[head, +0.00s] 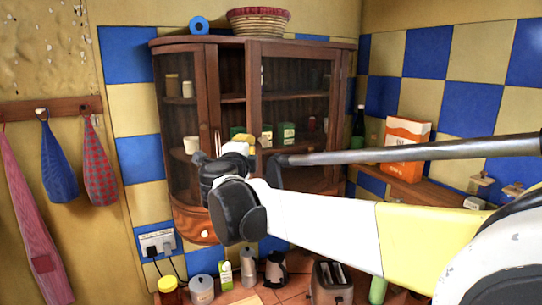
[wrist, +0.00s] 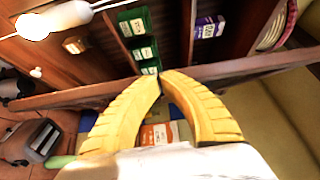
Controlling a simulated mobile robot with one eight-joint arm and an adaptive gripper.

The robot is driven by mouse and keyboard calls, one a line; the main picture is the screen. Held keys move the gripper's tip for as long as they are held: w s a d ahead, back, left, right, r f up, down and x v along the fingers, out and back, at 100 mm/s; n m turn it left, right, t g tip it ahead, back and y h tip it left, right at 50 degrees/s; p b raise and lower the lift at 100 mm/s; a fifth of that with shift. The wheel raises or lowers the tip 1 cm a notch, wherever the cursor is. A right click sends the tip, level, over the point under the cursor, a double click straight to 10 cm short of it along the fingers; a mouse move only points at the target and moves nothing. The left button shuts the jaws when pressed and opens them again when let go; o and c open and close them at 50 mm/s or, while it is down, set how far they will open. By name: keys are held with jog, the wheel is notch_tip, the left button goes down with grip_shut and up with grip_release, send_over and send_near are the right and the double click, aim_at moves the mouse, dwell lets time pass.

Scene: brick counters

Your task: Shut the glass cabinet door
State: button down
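The wooden cabinet (head: 180,43) stands in the corner, with dark glass panes. Its right glass door (head: 252,90) appears ajar, with an open strip of shelves to its left. In the wrist view a wooden frame bar (wrist: 245,67), seemingly the door's edge, crosses behind my fingertips. My gripper (head: 243,140) is in front of the cabinet near the door's left edge. In the wrist view its yellow fingers (wrist: 161,77) come together at the tips, with nothing clearly held. The tips are at or very near the bar; I cannot tell whether they touch.
Green boxes (head: 286,133) stand inside the cabinet. A basket (head: 258,21) and a blue roll (head: 199,25) are on top. Below are a toaster (head: 331,284), a kettle (head: 275,267) and jars. An orange box (head: 404,137) stands on the right ledge. Cloths hang at left.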

jog(key=w+a+m+h, duration=0.1)
jog(key=w+a, duration=0.5)
jog(key=w, duration=0.2)
jog(key=shift+w+a+h, duration=0.3)
jog(key=shift+w+a, duration=0.05)
